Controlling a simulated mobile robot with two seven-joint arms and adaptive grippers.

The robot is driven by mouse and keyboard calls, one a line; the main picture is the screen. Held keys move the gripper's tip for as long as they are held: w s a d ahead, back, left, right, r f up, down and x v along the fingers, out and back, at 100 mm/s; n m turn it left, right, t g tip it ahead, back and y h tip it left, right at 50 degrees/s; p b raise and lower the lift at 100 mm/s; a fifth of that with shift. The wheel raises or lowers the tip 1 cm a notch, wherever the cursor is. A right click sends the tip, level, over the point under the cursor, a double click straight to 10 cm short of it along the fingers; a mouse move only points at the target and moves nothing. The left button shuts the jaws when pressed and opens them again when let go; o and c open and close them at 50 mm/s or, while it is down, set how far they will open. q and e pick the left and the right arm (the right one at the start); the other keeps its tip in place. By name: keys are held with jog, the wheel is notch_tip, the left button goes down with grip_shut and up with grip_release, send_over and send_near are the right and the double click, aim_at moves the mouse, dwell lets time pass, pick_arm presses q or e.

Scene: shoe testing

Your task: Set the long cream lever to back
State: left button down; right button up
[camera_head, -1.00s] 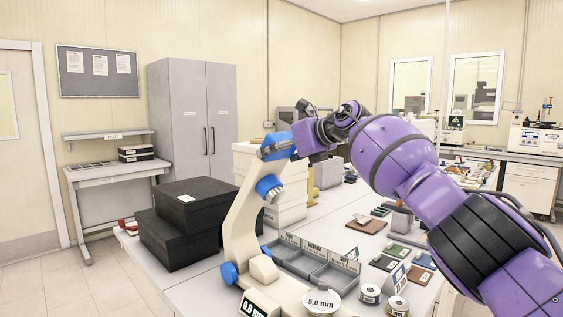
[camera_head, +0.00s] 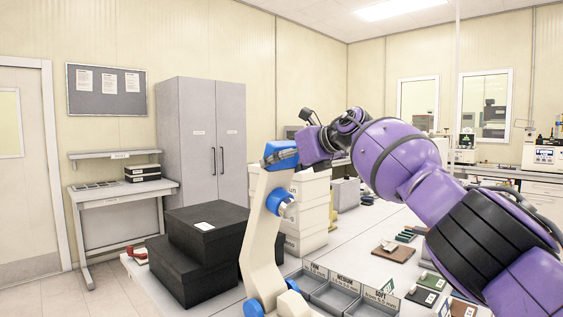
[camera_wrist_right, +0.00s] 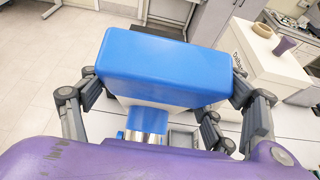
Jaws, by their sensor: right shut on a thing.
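The long cream lever (camera_head: 262,230) rises from its machine at the front of the bench, fairly upright in the head view with a slight lean to the right. A blue block (camera_head: 272,158) forms its top end, and a blue round part (camera_head: 279,201) sticks out below. My right gripper (camera_head: 285,157) is shut on this blue top end. In the right wrist view the blue block (camera_wrist_right: 165,68) fills the space between the gripper's fingers (camera_wrist_right: 165,105). The lever's foot is cut off by the bottom edge of the head view. My left gripper is not in view.
Black boxes (camera_head: 196,250) stand close to the left of the lever. Grey open bins (camera_head: 335,294) sit to its right. Brown and green sample pieces (camera_head: 394,251) lie further right on the bench.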

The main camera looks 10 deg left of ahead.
jog(key=shift+w+a+r, duration=0.15)
jog(key=shift+a+r, duration=0.15)
jog(key=shift+r, duration=0.35)
jog(key=o, duration=1.7)
jog(key=shift+w+a+f, duration=0.2)
jog(key=shift+a+f, duration=0.1)
jog(key=shift+f, duration=0.05)
jog(key=shift+d, duration=0.15)
jog(key=shift+s+d, duration=0.1)
jog(key=shift+d, duration=0.15)
jog(key=v, duration=1.1)
jog(key=shift+s+d+r, duration=0.15)
jog(key=shift+s+d, duration=0.05)
